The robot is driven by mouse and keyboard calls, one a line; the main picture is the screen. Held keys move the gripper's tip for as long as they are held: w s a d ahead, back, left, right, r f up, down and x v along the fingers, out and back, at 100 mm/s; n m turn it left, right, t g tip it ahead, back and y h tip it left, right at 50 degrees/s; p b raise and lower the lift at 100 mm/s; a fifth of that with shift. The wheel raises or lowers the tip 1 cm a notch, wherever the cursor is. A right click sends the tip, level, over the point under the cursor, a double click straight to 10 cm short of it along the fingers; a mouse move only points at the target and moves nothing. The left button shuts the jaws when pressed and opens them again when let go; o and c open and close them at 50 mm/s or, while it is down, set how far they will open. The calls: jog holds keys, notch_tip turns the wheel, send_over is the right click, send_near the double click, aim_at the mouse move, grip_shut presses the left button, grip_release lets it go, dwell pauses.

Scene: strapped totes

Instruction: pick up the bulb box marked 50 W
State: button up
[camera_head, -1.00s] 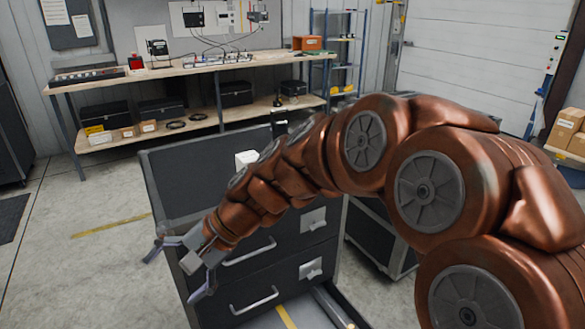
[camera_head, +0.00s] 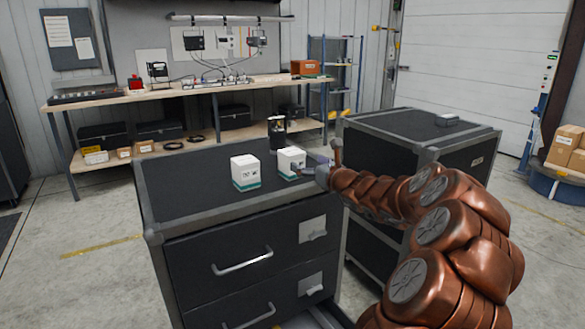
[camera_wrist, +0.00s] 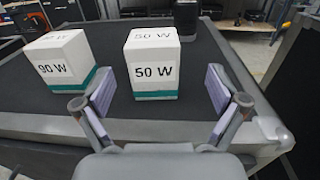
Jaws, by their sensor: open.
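The white bulb box marked 50 W (camera_wrist: 153,72), with a green band at its base, stands upright on the dark cabinet top. In the head view this 50 W box (camera_head: 290,160) is just left of my gripper (camera_head: 312,172). In the wrist view my gripper (camera_wrist: 160,100) is open, with its fingers to the left and right of the 50 W box's near side and the box ahead between them. No contact shows. A similar box marked 90 W (camera_wrist: 62,68) stands to its left; it also shows in the head view (camera_head: 245,172).
A dark cylindrical container (camera_head: 277,133) stands behind the boxes; it shows at the top of the wrist view (camera_wrist: 186,18). The cabinet top (camera_head: 185,185) has a raised metal edge. A second case (camera_head: 400,130) stands to the right, with a small grey item (camera_head: 447,119) on it.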

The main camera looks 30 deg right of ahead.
aim_at(298, 159)
jog(key=shift+w+a+f, duration=0.1)
jog(key=shift+w+a, duration=0.05)
jog(key=shift+w, duration=0.75)
jog(key=shift+w+a, duration=0.15)
jog(key=shift+w, duration=0.7)
jog(key=shift+w+a, duration=0.15)
jog(key=shift+w, duration=1.8)
jog(key=c, duration=1.3)
